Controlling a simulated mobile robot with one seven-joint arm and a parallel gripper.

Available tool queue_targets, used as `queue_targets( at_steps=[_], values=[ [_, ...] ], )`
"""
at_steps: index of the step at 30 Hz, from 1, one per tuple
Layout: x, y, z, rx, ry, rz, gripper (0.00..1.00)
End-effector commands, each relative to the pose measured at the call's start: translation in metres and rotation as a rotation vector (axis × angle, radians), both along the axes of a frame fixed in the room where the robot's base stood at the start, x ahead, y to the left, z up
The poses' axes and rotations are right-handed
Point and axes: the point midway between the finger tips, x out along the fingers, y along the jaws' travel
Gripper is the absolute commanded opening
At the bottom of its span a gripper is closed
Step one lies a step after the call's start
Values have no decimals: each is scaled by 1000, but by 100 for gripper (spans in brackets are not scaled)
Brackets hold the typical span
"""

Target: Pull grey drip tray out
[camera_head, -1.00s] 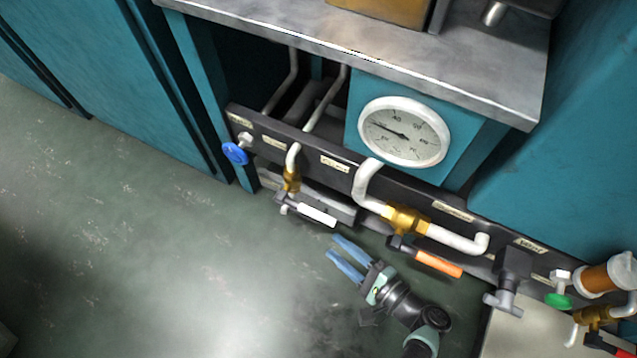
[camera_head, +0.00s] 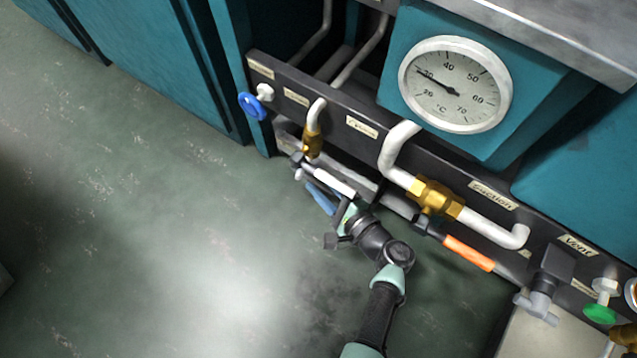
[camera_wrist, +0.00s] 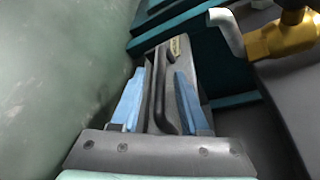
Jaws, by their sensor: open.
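The grey drip tray (camera_head: 362,187) sits low under the dark valve panel in the head view, partly hidden by the valves and my arm. In the wrist view its grey front (camera_wrist: 184,61) carries a dark bar handle (camera_wrist: 160,88). My gripper (camera_wrist: 160,101) is open, with one blue finger on each side of the handle. I see gaps between fingers and handle, though contact near the tips is hard to judge.
The valve panel (camera_head: 345,107) runs above the tray with a blue knob (camera_head: 251,106), a white lever (camera_head: 334,183), brass fittings and an orange lever (camera_head: 468,252). A round gauge (camera_head: 455,85) sits above. The green floor (camera_head: 150,230) at left is clear.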

Motion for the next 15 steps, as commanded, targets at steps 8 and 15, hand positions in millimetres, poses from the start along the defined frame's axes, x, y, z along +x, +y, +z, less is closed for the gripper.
queue_targets(
  at_steps=[8, 15],
  values=[
    [2, 1, 0, 0, -1, 0, 45],
    [2, 1, 0, 0, -1, 0, 9]
  ],
)
